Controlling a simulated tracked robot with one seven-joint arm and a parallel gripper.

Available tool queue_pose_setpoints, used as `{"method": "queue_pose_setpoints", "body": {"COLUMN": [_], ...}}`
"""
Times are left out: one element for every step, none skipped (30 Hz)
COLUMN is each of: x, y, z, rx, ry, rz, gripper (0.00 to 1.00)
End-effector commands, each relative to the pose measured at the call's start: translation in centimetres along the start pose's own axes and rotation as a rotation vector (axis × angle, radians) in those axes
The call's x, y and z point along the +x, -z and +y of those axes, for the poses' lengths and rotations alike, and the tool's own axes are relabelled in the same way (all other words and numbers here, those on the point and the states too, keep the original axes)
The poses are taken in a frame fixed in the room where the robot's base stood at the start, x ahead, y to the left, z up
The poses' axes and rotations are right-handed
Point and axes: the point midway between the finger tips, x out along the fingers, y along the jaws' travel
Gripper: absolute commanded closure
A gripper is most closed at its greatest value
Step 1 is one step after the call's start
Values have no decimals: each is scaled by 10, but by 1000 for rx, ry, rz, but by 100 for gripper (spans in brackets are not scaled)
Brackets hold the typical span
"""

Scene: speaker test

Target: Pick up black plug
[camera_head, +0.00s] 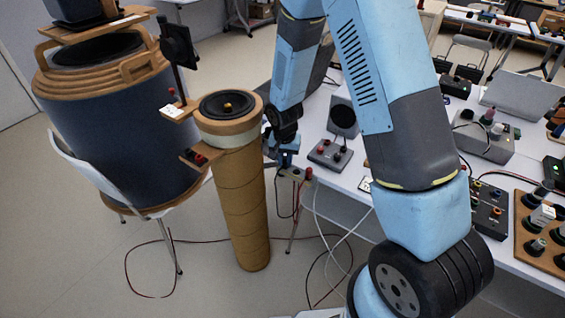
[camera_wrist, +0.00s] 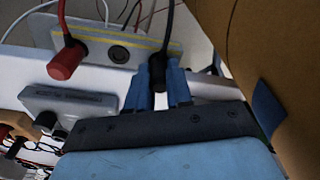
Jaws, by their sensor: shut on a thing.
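The black plug (camera_wrist: 157,72) with its black cable stands between the blue fingers of my gripper (camera_wrist: 158,95) in the wrist view. My gripper is shut on it. The plug is at the right part of a light panel (camera_wrist: 118,54) with a yellow stripe and a round dark socket. I cannot tell whether the plug is still seated in the panel. In the head view my gripper (camera_head: 286,158) is just above the panel (camera_head: 295,175) at the table's edge, and the black plug is not clearly visible there.
A red plug (camera_wrist: 66,60) stands on the panel left of the socket. A grey box (camera_wrist: 70,102) with black knobs is close by. A tall brown tube (camera_head: 243,210) with a speaker stands left of my gripper. Loose cables (camera_head: 325,260) hang to the floor.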

Motion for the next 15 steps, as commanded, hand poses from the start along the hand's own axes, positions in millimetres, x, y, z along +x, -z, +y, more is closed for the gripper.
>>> {"method": "queue_pose_setpoints", "body": {"x": [0,0,0,0,0,0,0,0,0,0,0,-1,-2,-3,-6], "y": [0,0,0,0,0,0,0,0,0,0,0,0,0,1,1], "z": [0,0,0,0,0,0,0,0,0,0,0,0,0,0,0], "rx": [0,0,0,0,0,0,0,0,0,0,0,0,0,0,0], "ry": [0,0,0,0,0,0,0,0,0,0,0,0,0,1,1], "rz": [0,0,0,0,0,0,0,0,0,0,0,0,1,1,1], "gripper": [100,100,100,100,100,100,100,100,100,100,100,100,100,100,100]}}
